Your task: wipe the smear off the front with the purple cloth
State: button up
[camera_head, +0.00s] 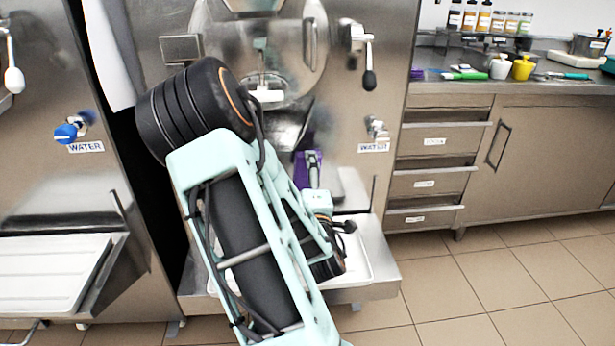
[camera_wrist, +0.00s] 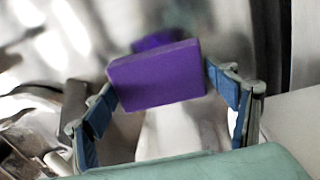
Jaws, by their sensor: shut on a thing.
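The purple cloth (camera_wrist: 157,78) is a thick folded block held between the two blue-padded fingers of my gripper (camera_wrist: 160,88) in the wrist view. It is close to the shiny metal front (camera_wrist: 215,25), and a purple reflection shows just above it. I cannot tell whether the cloth touches the metal. In the head view a part of the purple cloth (camera_head: 307,165) shows past my arm, against the front of the middle freezer (camera_head: 345,185). My arm hides much of that front. I cannot make out the smear in either view.
A spout and handle (camera_head: 366,60) and a water tap (camera_head: 377,127) stick out of the freezer front. A white tray (camera_head: 355,268) lies on a ledge below. Another freezer stands at left, its blue tap (camera_head: 66,133) protruding. A counter (camera_head: 500,90) with drawers stands at right; floor there is clear.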

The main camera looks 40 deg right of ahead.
jog(key=shift+v, duration=0.8)
jog(key=p, duration=0.3)
jog(key=shift+r, duration=0.3)
jog(key=shift+p, duration=0.4)
jog(key=p, duration=0.3)
jog(key=shift+s+a, duration=0.25)
jog(key=shift+s, duration=0.15)
jog(key=shift+s+a+f+p, duration=0.15)
jog(key=shift+f+p, duration=0.1)
jog(key=shift+p, duration=0.25)
jog(key=shift+b+x, duration=0.35)
jog(key=shift+x, duration=3.1)
